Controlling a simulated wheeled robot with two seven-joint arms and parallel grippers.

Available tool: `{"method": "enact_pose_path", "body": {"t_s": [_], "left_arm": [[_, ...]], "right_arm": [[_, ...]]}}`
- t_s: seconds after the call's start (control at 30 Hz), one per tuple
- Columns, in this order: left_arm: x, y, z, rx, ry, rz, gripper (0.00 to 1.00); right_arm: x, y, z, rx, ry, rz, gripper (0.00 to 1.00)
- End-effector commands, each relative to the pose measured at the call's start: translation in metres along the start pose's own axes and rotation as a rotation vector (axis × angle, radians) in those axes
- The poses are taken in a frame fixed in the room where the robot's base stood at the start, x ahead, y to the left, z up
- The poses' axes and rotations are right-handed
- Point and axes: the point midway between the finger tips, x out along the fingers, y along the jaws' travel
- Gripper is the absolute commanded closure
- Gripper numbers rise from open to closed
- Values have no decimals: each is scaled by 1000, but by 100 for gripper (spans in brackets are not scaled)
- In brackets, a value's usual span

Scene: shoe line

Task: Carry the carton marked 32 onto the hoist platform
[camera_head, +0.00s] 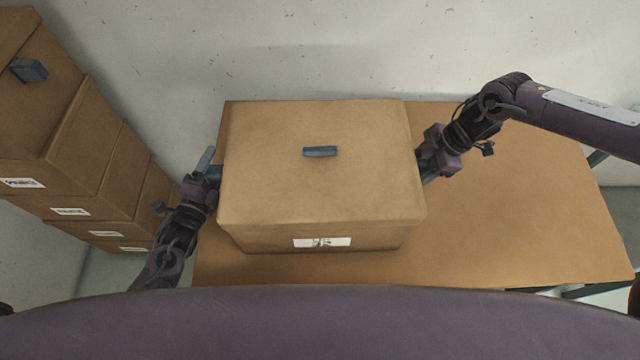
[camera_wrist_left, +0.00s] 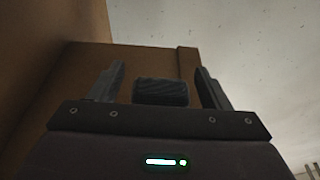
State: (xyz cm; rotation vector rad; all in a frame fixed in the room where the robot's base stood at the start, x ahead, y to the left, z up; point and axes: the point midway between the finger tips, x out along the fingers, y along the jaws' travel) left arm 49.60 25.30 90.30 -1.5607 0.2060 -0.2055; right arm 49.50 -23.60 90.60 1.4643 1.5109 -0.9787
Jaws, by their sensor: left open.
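A large brown carton (camera_head: 320,165) with a blue block-shaped grip on its lid sits on a brown flat surface (camera_head: 510,220). Its white front label (camera_head: 322,242) is too blurred to read surely. My left gripper (camera_head: 212,172) is at the carton's left side. In the left wrist view its fingers (camera_wrist_left: 160,72) are apart, with a dark block (camera_wrist_left: 160,92) between them; I cannot tell whether they touch it. My right gripper (camera_head: 424,163) is at the carton's right side, its fingertips partly hidden. I cannot tell whether the brown surface is the hoist platform.
A stack of several labelled brown cartons (camera_head: 75,180) stands at the left; the top one has a blue grip (camera_head: 28,70). A pale wall (camera_head: 300,45) is close behind the surface. The surface is clear to the right of the carton.

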Motion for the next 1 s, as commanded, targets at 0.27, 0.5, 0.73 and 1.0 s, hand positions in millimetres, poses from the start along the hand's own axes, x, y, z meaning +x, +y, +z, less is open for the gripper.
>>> {"method": "enact_pose_path", "body": {"t_s": [0.27,0.5,0.73,1.0], "left_arm": [[0,0,0,0,0,0,49],[0,0,0,0,0,0,80],[0,0,0,0,-1,1,100],[0,-3,1,1,-1,-4,100]], "right_arm": [[0,0,0,0,0,-1,67],[0,0,0,0,0,-1,98],[0,0,0,0,0,-1,100],[-3,1,-2,-1,2,1,100]]}}
